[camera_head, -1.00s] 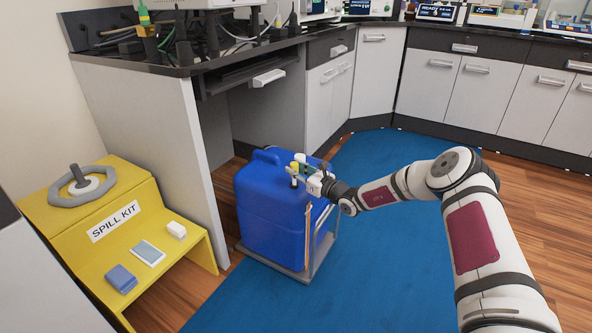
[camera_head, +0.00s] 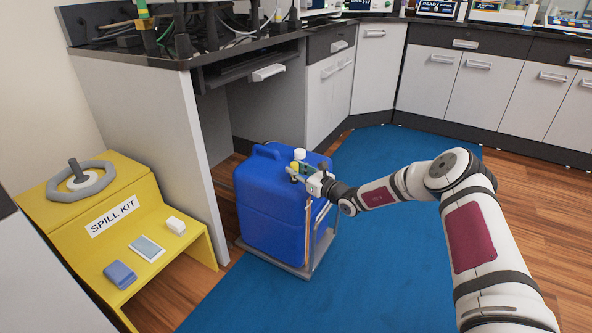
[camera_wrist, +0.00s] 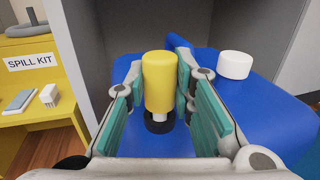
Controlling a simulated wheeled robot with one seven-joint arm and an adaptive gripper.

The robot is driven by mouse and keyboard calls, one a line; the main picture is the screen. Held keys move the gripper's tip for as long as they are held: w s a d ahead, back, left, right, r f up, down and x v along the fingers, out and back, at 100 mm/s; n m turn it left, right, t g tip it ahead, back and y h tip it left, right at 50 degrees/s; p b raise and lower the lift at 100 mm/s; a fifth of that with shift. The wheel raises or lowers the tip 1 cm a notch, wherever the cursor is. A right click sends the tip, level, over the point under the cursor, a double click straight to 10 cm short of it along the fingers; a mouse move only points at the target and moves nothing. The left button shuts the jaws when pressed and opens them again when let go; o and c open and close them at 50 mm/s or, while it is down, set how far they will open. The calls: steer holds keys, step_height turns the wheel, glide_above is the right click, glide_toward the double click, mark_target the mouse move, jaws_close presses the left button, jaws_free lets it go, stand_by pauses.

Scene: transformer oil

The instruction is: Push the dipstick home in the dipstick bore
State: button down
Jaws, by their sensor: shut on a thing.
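The dipstick (camera_wrist: 160,80) has a thick yellow handle and stands upright in the wrist view; it also shows small in the head view (camera_head: 294,168). My gripper (camera_wrist: 161,92) is shut on the handle, with teal pads on both sides; the head view shows it (camera_head: 303,172) over the top of the blue oil container (camera_head: 270,210). A pale collar below the handle sits over the black ring of the dipstick bore (camera_wrist: 152,126). The stick and the bore's opening are hidden beneath the handle, so the remaining gap is hard to judge.
A white cap (camera_wrist: 235,65) stands on the container top, right of the handle. The container rests on a grey metal carrier (camera_head: 292,268) on a blue mat (camera_head: 385,235). A yellow spill kit step (camera_head: 175,258) is at left, with a bench (camera_head: 185,60) behind it.

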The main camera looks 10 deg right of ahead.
steer(key=shift+f+b, duration=0.55)
steer(key=shift+f, duration=0.35)
steer(key=c, duration=1.3)
jaws_free()
steer(key=v, duration=1.2)
